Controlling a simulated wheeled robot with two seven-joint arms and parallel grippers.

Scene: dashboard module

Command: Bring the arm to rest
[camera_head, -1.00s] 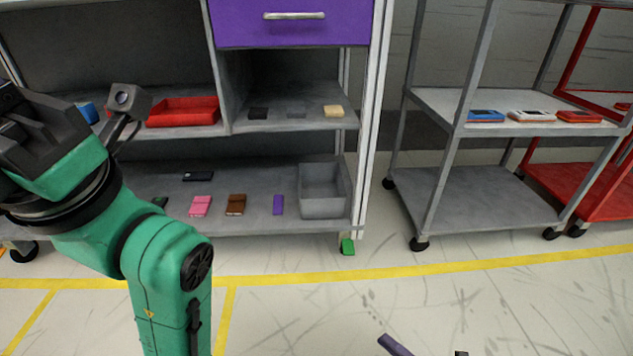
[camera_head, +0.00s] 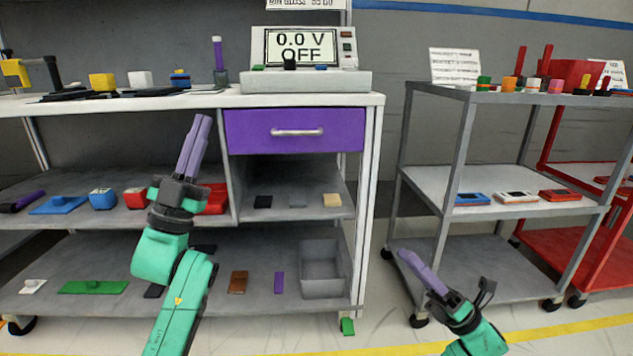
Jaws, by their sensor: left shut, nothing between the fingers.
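My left gripper (camera_head: 203,120) points up in front of the left workbench, with its purple fingers together and nothing between them. Its green arm comes up from the bottom of the picture and hides part of the shelves and of the red tray (camera_head: 215,198). My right gripper (camera_head: 403,253) is low at the right, pointing up and left in front of the bottom shelf of the grey cart. Its purple fingers overlap in this view, so I cannot tell whether they are apart. I see no object at its tips.
The workbench (camera_head: 375,99) carries a voltage display (camera_head: 300,48) reading "0.0 V OFF" above a purple drawer (camera_head: 293,130). Small parts lie on its shelves, near a grey bin (camera_head: 322,286). A grey cart (camera_head: 425,178) and a red cart (camera_head: 570,230) stand right. Floor shows between bench and cart.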

